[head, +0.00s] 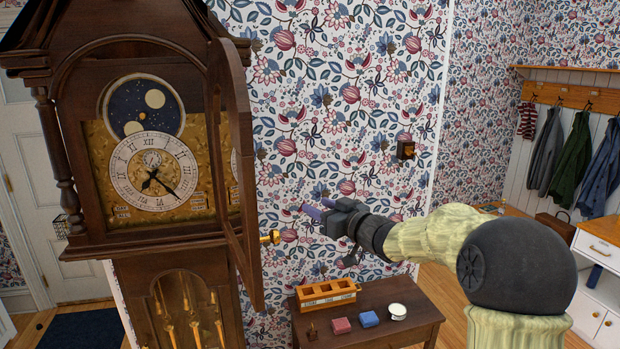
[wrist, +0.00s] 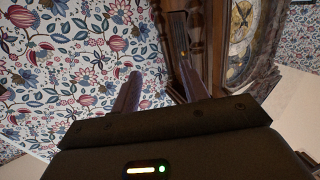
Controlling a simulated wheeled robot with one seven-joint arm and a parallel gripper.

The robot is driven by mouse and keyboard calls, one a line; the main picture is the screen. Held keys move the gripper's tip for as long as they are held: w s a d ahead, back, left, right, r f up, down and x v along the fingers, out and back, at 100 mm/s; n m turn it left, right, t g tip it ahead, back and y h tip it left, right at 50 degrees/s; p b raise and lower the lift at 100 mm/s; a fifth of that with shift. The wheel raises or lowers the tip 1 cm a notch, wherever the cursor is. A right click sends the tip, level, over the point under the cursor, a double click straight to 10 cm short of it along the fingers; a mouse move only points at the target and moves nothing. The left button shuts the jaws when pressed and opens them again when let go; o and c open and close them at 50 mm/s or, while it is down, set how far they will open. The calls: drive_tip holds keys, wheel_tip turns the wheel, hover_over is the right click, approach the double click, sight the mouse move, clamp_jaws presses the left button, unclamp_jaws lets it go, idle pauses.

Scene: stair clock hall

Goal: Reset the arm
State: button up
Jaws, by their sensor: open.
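My gripper (head: 318,211) is open and empty, held in the air in front of the papered wall, above the small table. Its fingers point left toward the open door (head: 232,170) of the tall clock. A brass knob (head: 270,238) on that door's edge is just left of and below the fingertips, apart from them. In the wrist view the two fingers of my gripper (wrist: 157,92) stand well apart with nothing between them. The clock dial (wrist: 243,25) shows at upper right there, tilted.
The tall clock (head: 60,170) stands at left with its hood door swung out. Coats (head: 572,155) hang at far right.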

drive_tip(key=s+d+f+m+g+h, duration=0.1)
drive_tip(key=s+d+f+m+h, duration=0.15)
drive_tip(key=f+h, duration=0.2)
drive_tip(key=s+d+f+m+h, duration=0.2)
drive_tip(key=s+d+f+h, duration=0.15)
drive_tip(key=f, duration=0.25)
drive_tip(key=s+d+f+m+g+h, duration=0.1)
drive_tip(key=s+d+f+g, duration=0.1)
drive_tip(key=s+f, duration=0.3)
drive_tip(key=s+d+f+m+g+h, duration=0.1)
drive_tip(key=s+f+g, duration=0.3)
drive_tip(key=s, duration=0.9)
drive_tip(key=s+d+f+m+g+h, duration=0.1)
drive_tip(key=s+d+f+g, duration=0.2)
drive_tip(key=s, duration=0.6)
wheel_tip(320, 180, down, 3)
drive_tip(key=shift+s+d+r+g+b, duration=0.15)
drive_tip(key=shift+s+d+g+b, duration=0.15)
drive_tip(key=shift+s+g+b, duration=0.15)
drive_tip(key=shift+c, duration=0.3)
drive_tip(key=shift+c, duration=0.7)
drive_tip(key=shift+w, duration=0.25)
